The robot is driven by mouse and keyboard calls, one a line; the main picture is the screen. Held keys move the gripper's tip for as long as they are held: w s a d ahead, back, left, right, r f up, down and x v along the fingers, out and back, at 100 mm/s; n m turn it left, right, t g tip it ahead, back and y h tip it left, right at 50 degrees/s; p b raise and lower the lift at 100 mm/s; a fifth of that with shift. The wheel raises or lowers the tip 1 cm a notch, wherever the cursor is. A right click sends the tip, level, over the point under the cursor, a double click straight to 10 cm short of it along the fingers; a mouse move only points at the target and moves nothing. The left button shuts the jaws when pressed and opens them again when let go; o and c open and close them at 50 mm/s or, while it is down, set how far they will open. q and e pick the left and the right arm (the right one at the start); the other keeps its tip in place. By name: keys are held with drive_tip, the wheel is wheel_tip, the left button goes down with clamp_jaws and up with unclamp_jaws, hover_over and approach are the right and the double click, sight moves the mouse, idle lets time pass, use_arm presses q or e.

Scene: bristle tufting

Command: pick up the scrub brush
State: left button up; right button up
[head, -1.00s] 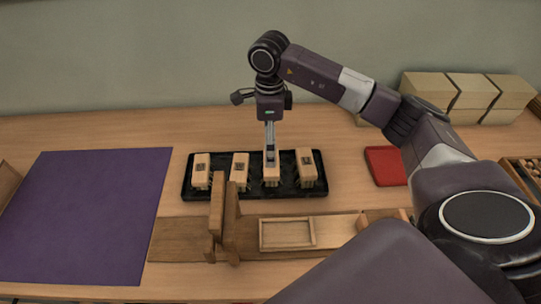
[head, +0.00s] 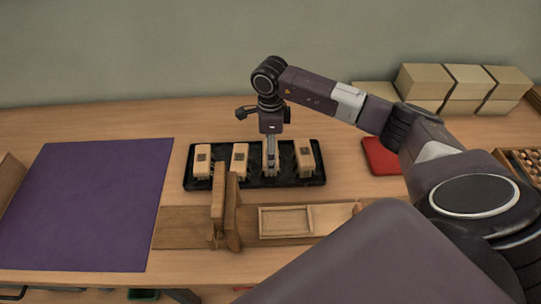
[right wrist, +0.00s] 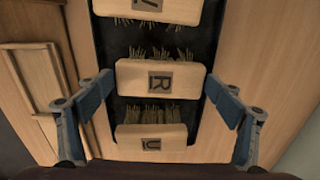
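Several wooden block brushes with pale bristles stand in a row on a black tray (head: 312,178). My right gripper (head: 270,163) is down at the third brush from the left (head: 277,156). In the right wrist view that brush (right wrist: 135,72) bears a dark R label and lies between the blue fingertips of my open right gripper (right wrist: 160,80). Neighbouring brushes with a V-like label (right wrist: 180,8) and a U label (right wrist: 175,130) lie beyond and nearer. My left gripper is not in view.
A wooden fixture with uprights (head: 218,210) and a shallow recessed tray (head: 287,220) stand in front of the black tray. A purple mat (head: 85,205) lies left, a red pad (head: 380,156) right. Pale boxes (head: 425,82) stand at the back right.

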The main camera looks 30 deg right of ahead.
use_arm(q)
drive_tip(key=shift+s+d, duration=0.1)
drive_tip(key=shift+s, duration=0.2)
use_arm(e)
drive_tip(key=c, duration=0.7)
drive_tip(key=shift+r, duration=0.1)
drive_tip(key=shift+c, duration=0.2)
wheel_tip(320, 180, up, 13)
drive_tip(key=shift+w+f+b, duration=0.15)
drive_tip(key=shift+f+b, duration=0.05)
drive_tip(key=shift+b, duration=1)
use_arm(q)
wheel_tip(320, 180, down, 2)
use_arm(e)
wheel_tip(320, 180, up, 7)
drive_tip(key=shift+r, duration=0.2)
